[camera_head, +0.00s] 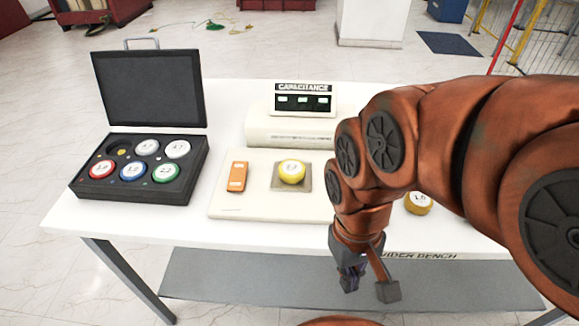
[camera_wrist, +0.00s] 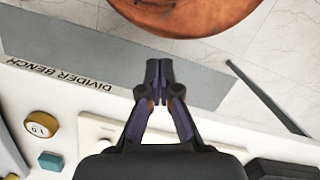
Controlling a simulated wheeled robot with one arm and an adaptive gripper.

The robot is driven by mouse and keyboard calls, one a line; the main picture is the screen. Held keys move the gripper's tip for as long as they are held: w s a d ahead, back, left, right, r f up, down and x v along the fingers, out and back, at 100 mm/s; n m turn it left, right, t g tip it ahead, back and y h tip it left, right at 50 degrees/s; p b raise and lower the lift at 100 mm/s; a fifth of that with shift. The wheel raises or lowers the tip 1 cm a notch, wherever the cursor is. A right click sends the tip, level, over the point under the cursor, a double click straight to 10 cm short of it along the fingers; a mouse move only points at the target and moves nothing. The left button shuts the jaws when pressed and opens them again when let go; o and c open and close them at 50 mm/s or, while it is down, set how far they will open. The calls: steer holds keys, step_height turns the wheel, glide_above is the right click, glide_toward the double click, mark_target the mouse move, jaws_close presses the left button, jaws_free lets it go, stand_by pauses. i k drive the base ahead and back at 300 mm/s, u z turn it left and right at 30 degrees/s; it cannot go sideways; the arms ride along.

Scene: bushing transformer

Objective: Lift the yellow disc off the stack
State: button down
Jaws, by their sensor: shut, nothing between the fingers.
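A bright yellow disc (camera_head: 291,172) with a white labelled top sits on a grey square plate (camera_head: 277,183) on the cream board in the head view. I cannot tell whether another disc lies under it. A darker gold disc (camera_head: 418,203) stands on the bench to the right, partly behind my arm. A gold disc marked 1.0 also shows in the wrist view (camera_wrist: 41,125). My gripper (camera_head: 368,284) hangs at the bench's front edge, to the right of the yellow disc and apart from it. Its fingers (camera_wrist: 158,80) are closed together and empty in the wrist view.
An open black case (camera_head: 140,192) with several labelled discs and one empty-looking socket stands at left. An orange block (camera_head: 238,177) lies on the cream board (camera_head: 232,208). A capacitance meter (camera_head: 302,100) stands behind. A teal block (camera_wrist: 51,161) lies near the gold disc.

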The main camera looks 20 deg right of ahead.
mark_target(291, 171)
steer(key=k, duration=1.25)
steer(key=u, duration=0.85)
steer(key=i, duration=1.4)
steer(key=z, duration=0.8)
